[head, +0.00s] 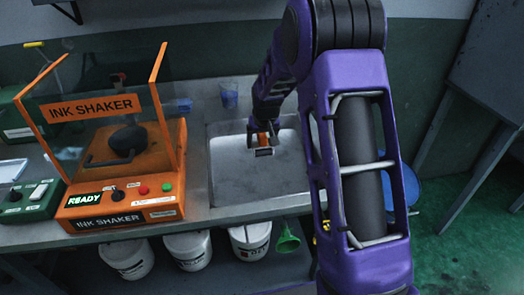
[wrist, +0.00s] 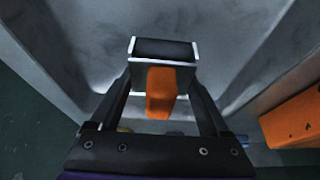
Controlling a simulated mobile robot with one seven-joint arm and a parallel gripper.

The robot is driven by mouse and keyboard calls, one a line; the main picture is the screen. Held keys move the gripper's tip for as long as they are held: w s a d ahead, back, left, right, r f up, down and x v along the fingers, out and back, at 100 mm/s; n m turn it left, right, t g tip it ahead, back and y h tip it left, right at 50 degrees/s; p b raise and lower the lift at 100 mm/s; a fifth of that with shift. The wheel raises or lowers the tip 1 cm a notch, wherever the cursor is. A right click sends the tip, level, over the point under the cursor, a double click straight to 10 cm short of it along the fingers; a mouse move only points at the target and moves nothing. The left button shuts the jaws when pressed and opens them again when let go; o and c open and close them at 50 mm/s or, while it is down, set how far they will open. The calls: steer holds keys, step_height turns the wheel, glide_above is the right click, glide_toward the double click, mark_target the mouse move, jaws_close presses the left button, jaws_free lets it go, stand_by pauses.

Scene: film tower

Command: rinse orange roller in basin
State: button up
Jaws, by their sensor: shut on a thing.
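The orange roller (wrist: 160,92) has an orange handle and a dark cylinder in a pale frame. My gripper (wrist: 158,120) is shut on it, with the handle between the fingers and the dark cylinder pointing away from me. In the head view my gripper (head: 263,135) holds the roller (head: 264,151) over the grey metal basin (head: 240,185), near its back part. I cannot tell whether the roller touches the basin. My purple arm covers the basin's right side in the head view.
An orange ink shaker (head: 120,205) with a clear raised guard stands left of the basin. White buckets (head: 188,250) and a green funnel (head: 287,240) are below the counter.

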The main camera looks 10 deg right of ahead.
steer(key=shift+r+p, duration=1.1)
steer(key=shift+r, duration=1.05)
steer(key=shift+r, duration=0.1)
stand_by(0.4)
steer(key=shift+r+p, duration=1.2)
steer(key=shift+r, duration=0.75)
